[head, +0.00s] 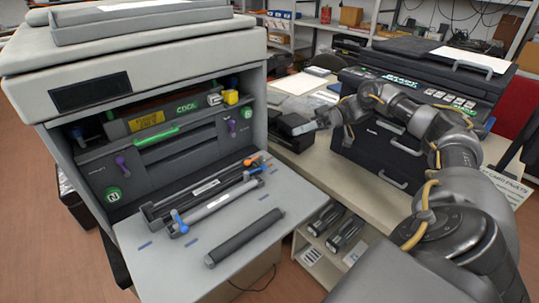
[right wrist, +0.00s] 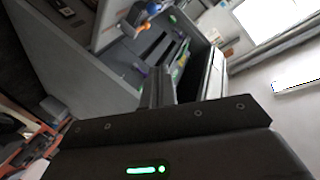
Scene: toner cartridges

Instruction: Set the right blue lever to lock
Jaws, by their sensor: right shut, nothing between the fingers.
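The open printer (head: 165,150) stands at the left in the head view. Inside, one blue lever (head: 79,133) is at the left of its bay and a small blue part (head: 234,83) is at the upper right. Two more blue levers sit on the units on the lowered door, one at the front left (head: 180,221) and one at the right (head: 246,176). Which is the task's lever is not marked. My right gripper (head: 303,128) is shut and empty, to the right of the printer and apart from it. It also shows in the right wrist view (right wrist: 164,75). My left gripper is out of view.
A loose dark cylinder (head: 245,237) lies on the lowered door (head: 150,270). Purple levers (head: 122,164) and a yellow block (head: 230,97) are inside the printer. A second, black printer (head: 370,150) stands behind my right arm. Cartridges (head: 325,217) lie on a shelf below.

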